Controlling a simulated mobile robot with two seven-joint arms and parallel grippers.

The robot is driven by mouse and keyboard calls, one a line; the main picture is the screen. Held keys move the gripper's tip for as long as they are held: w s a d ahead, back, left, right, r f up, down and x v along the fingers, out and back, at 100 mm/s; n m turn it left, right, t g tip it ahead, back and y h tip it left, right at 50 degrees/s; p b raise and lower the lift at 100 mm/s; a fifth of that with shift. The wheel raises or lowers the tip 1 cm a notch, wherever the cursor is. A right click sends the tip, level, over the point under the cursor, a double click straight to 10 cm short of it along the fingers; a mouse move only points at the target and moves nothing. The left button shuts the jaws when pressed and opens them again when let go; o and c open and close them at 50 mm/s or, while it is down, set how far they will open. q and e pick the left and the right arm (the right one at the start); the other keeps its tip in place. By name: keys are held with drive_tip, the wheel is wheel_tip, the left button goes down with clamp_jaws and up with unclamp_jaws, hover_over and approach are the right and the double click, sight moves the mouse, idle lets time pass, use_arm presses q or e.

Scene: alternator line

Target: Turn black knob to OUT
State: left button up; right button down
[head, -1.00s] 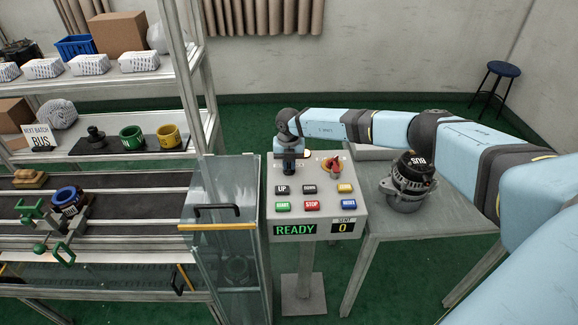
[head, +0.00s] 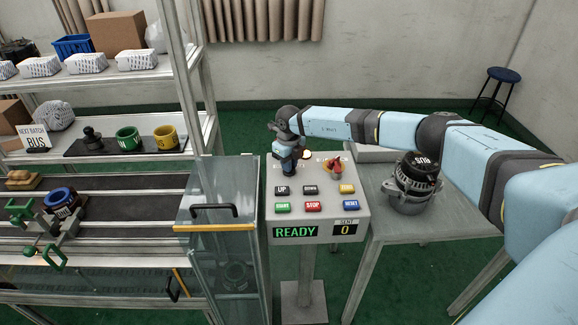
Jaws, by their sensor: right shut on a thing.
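The control panel (head: 318,230) stands in the middle on a post, with READY and 0 on its displays. My right gripper (head: 287,168) points down at the panel's upper left, shut at the spot where the black knob sits. The knob is mostly hidden by the gripper, so its pointer and the OUT mark cannot be read. A red knob on a yellow plate (head: 335,167) is to the right of the gripper, apart from it. My left gripper is not in view.
Buttons UP (head: 282,190), START, STOP (head: 313,206) and RESET lie just below the gripper. A clear guard door (head: 222,235) with a black handle stands close on the left. An alternator (head: 412,185) sits on the grey table at right, below my right arm.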

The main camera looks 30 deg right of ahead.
drive_tip(key=shift+n, duration=0.3)
idle(0.4)
drive_tip(key=c, duration=1.1)
unclamp_jaws()
drive_tip(key=shift+c, duration=0.2)
drive_tip(key=shift+r, duration=0.35)
wheel_tip(320, 180, up, 13)
drive_tip(key=b, duration=0.1)
